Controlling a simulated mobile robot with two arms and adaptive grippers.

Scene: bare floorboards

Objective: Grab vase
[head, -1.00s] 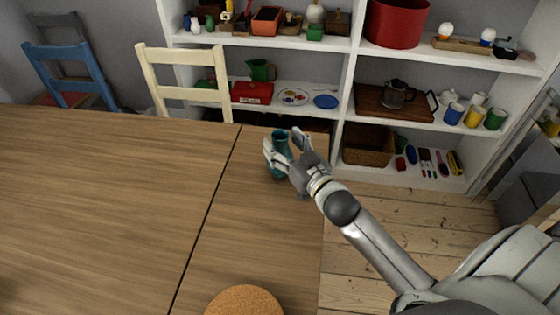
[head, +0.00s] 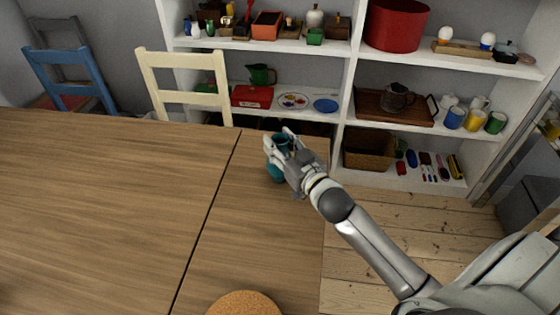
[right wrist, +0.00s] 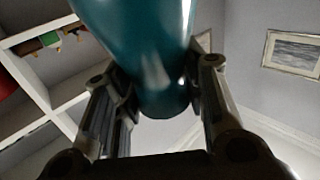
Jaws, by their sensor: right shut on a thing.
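The teal vase (head: 276,172) stands near the far right corner of the wooden table (head: 120,190). My right gripper (head: 281,148) is shut around the upper part of the vase and hides much of its middle. In the right wrist view the glossy teal vase (right wrist: 145,50) sits between the two fingers of my right gripper (right wrist: 158,92), one finger on each side. My left gripper is not in view.
A round cork mat (head: 244,303) lies at the table's near edge. A cream chair (head: 185,98) and a blue chair (head: 68,70) stand behind the table. White shelves (head: 345,120) with many items stand at the back. Most of the tabletop is clear.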

